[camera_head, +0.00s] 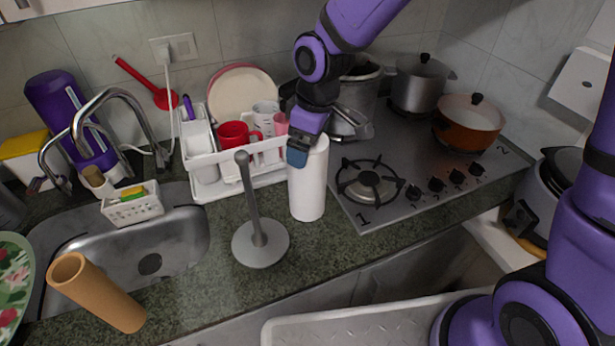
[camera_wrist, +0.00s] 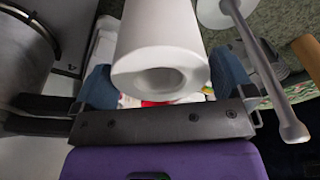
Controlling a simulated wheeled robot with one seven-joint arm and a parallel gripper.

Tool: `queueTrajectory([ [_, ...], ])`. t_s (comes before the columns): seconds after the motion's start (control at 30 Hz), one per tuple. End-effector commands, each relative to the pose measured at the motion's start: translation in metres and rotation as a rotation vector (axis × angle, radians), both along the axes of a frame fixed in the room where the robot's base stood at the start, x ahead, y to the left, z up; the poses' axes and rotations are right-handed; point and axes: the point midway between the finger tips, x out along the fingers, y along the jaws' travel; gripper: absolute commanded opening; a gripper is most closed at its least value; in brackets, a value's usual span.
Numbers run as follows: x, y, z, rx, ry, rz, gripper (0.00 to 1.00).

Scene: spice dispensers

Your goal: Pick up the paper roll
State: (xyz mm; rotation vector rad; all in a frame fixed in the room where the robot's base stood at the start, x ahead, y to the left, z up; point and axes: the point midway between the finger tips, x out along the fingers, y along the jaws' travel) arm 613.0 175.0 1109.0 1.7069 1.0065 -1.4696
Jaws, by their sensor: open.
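The white paper roll (camera_head: 309,185) stands upright on the dark countertop, left of the stove, and its top end with the core hole faces the camera in the wrist view (camera_wrist: 165,45). My gripper (camera_head: 299,152) is at the top of the roll in the head view. In the wrist view its two blue fingers are spread apart, with the roll's end between or just beyond them (camera_wrist: 160,85). I cannot tell whether either finger touches the roll. The grey metal holder (camera_head: 260,243), with a round base and upright post, stands left of the roll and is empty.
A white dish rack (camera_head: 235,172) with plates and cups stands behind the roll. The stove (camera_head: 420,185) lies to the right, with pots at its back. The sink (camera_head: 165,245) is at left, and a brown cylinder (camera_head: 98,292) is at the front left.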

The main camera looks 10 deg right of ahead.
Motion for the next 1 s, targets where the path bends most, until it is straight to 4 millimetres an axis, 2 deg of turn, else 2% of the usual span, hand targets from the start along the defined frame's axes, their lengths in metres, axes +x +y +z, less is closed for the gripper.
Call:
queueTrajectory([
  [0.2,0.002,0.003,-0.023,-0.001,0.001,0.002,1.0],
  [0.47,0.002,0.003,-0.025,-0.001,-0.001,0.001,1.0],
  [0.57,0.002,0.003,-0.025,-0.001,-0.001,0.001,0.82],
  [0.7,0.002,0.003,-0.025,-0.001,-0.001,0.001,0.49],
  [1.0,0.003,0.003,-0.023,0.0,-0.001,0.0,0.49],
])
